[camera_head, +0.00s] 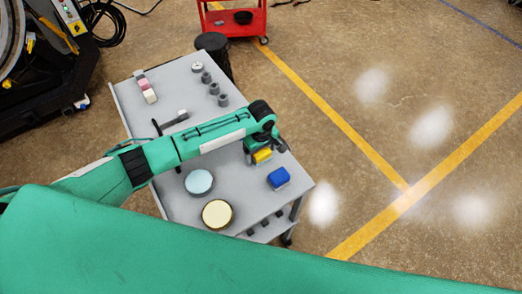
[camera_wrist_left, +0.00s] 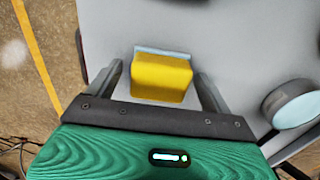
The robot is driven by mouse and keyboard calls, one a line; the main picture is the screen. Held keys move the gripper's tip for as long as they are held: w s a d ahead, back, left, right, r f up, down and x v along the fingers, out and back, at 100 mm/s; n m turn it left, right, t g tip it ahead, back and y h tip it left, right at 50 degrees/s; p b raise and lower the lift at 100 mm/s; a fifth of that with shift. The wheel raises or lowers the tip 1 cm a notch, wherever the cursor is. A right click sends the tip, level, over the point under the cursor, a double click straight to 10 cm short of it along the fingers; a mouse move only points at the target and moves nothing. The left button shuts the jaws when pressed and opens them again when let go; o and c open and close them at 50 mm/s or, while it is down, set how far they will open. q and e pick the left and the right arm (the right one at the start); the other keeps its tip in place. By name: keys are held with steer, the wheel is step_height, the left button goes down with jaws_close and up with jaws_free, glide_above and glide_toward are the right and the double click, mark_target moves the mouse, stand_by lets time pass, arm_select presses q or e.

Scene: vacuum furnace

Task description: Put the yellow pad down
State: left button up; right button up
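In the left wrist view the yellow pad (camera_wrist_left: 161,78) is a block with a pale blue-grey edge. My left gripper (camera_head: 257,148) is over the cart at the pad. In the left wrist view its fingers (camera_wrist_left: 160,72) stand apart on either side of the pad, with a visible gap on the left and a very small one on the right. The pad appears to rest on the cart; its underside is hidden. My right gripper is not in view.
A light blue round item (camera_head: 199,182) and a cream round item (camera_head: 217,214) stand on the cart's near part. Several grey cylinders (camera_head: 214,89) and pink-white blocks (camera_head: 146,89) are at the far end. A red cart (camera_head: 235,22) stands beyond.

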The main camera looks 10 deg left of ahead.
mark_target(261, 151)
arm_select(q)
steer(key=shift+f+b, duration=0.2)
steer(key=shift+b, duration=0.3)
steer(key=shift+f+b, duration=0.15)
steer(key=shift+b, duration=0.35)
step_height(261, 151, up, 6)
steer(key=shift+s+f+b, duration=0.1)
steer(key=shift+f+b, duration=0.1)
steer(key=shift+b, duration=0.9)
step_height(261, 151, up, 9)
steer(key=shift+f+b, duration=0.15)
steer(key=shift+b, duration=0.3)
steer(key=shift+s+a+f, duration=0.1)
steer(key=shift+s+f, duration=0.05)
